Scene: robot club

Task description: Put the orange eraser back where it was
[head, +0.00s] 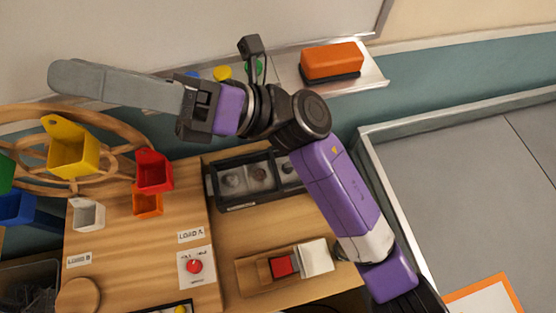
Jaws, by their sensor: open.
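The orange eraser (332,62) has a black underside and lies on the grey ledge (372,80) below the whiteboard, near the ledge's right end. My gripper (72,80) is well to the left of the eraser, its long grey fingers pointing left in front of the whiteboard. It is open, and I see nothing held; the fingers overlap in this view. My wrist and arm cover part of the ledge left of the eraser.
Blue, yellow (222,73) and green round pieces are near the ledge behind my wrist. Below are a wooden table (235,225) with a dark compartment tray (222,190), small coloured bins (153,170) and a red button (194,266). A walled grey area (470,180) lies right.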

